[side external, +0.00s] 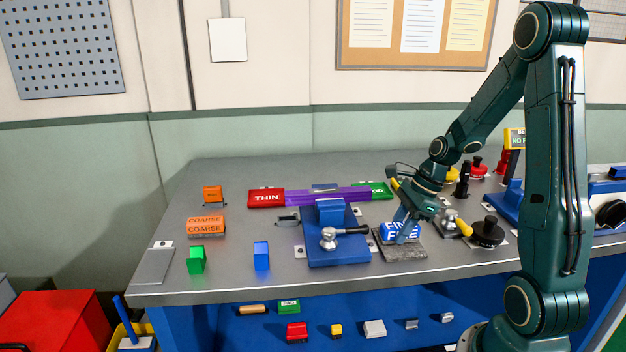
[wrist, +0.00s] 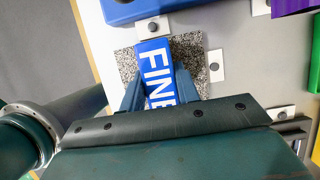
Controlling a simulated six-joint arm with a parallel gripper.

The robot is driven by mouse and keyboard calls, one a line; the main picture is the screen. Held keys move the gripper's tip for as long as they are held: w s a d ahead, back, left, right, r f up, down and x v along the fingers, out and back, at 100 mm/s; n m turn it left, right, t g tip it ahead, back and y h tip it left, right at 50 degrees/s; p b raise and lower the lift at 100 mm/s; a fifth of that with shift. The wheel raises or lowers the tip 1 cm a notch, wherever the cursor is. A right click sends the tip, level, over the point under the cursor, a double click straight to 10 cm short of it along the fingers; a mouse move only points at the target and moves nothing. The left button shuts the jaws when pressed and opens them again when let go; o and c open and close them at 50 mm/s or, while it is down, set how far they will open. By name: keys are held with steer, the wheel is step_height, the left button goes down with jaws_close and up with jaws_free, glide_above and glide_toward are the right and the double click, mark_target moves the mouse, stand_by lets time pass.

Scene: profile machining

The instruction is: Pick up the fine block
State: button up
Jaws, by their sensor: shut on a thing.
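The fine block (side external: 386,233) is blue with white "FINE" lettering. It is at a grey speckled pad (side external: 403,252) right of the blue vise; I cannot tell whether it touches the pad. My gripper (side external: 406,226) reaches down from the right and is shut on the block. In the wrist view the block (wrist: 154,62) sits between the two blue-grey fingers of my gripper (wrist: 160,88), over the speckled pad (wrist: 127,60). The block's lower end is hidden behind my gripper body.
The blue vise (side external: 350,250) with a metal handle stands just left. Behind it lies a purple bar (side external: 345,194) between a red THIN block (side external: 266,198) and a green block (side external: 378,188). An orange COARSE block (side external: 206,225) is further left. A black knob (side external: 488,232) stands right.

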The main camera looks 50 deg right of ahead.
mark_target(400, 224)
step_height(400, 224, up, 10)
steer(key=shift+r, duration=0.1)
stand_by(0.4)
stand_by(0.4)
steer(key=shift+o, duration=1.2)
steer(key=shift+c, duration=0.6)
steer(key=shift+w, duration=0.15)
steer(key=shift+w+d+r, duration=0.15)
steer(key=shift+w+r, duration=0.05)
steer(key=shift+w, duration=0.4)
steer(key=w+r, duration=0.2)
steer(key=w, duration=0.6)
steer(key=w+r, duration=0.3)
steer(key=w, duration=0.4)
steer(key=shift+w+a, duration=0.35)
steer(key=shift+w, duration=0.05)
